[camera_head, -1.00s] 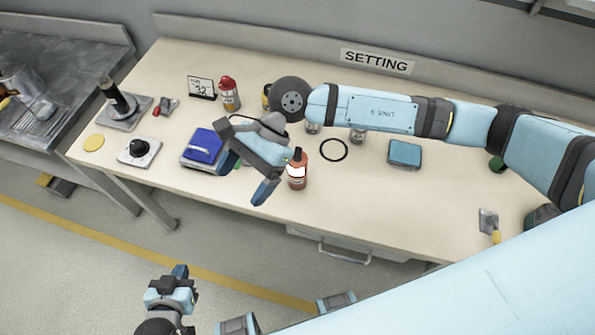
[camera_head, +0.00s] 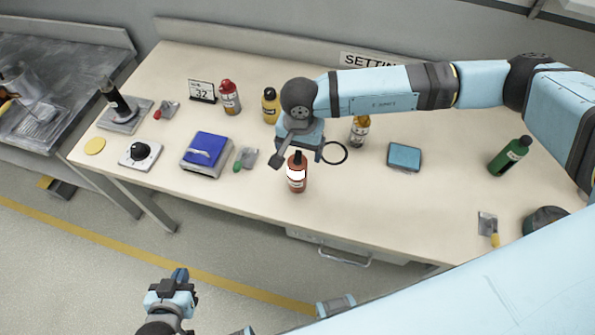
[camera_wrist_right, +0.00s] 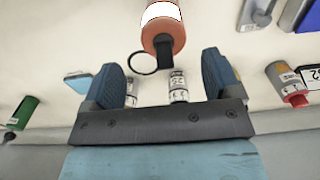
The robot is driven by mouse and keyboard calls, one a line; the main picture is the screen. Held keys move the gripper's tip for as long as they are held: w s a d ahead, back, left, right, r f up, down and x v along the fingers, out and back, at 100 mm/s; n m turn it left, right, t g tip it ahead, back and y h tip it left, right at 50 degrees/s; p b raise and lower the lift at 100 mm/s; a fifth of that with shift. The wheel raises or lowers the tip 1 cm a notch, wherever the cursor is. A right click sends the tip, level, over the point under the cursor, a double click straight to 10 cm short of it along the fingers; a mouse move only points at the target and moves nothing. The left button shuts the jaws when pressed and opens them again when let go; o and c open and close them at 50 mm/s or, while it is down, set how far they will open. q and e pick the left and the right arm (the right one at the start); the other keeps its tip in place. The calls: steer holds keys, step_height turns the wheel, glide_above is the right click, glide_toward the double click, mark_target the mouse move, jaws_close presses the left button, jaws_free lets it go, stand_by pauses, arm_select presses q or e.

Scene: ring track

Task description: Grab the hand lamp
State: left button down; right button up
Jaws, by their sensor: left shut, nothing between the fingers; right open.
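I cannot clearly tell which thing is the hand lamp. A dark rounded object (camera_head: 545,220) at the right end of the bench is partly hidden by my arm, and I cannot tell what it is. My right gripper (camera_head: 301,151) hangs over the middle of the bench, just behind the red-brown bottle (camera_head: 297,176). In the right wrist view this gripper (camera_wrist_right: 165,82) is open and empty, with the bottle (camera_wrist_right: 164,28) just beyond the fingers. My left gripper (camera_head: 180,275) is shut and empty, low in front of the bench.
A black ring (camera_head: 335,152), a yellow bottle (camera_head: 270,105), an amber bottle (camera_head: 360,130) and a teal box (camera_head: 404,157) are around my right gripper. A green bottle (camera_head: 509,156) stands at right, a blue-topped scale (camera_head: 206,153) at left.

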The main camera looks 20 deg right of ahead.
mark_target(298, 155)
steer(key=f+p, duration=0.1)
steer(key=f, duration=0.3)
steer(key=shift+w+a+f+p, duration=0.15)
steer(key=shift+w+f+p, duration=0.05)
steer(key=shift+f+p, duration=0.2)
steer(key=shift+f, duration=0.3)
steer(key=shift+c, duration=0.9)
steer(key=c, duration=1.1)
steer(key=shift+c, duration=0.6)
steer(key=shift+r, duration=0.15)
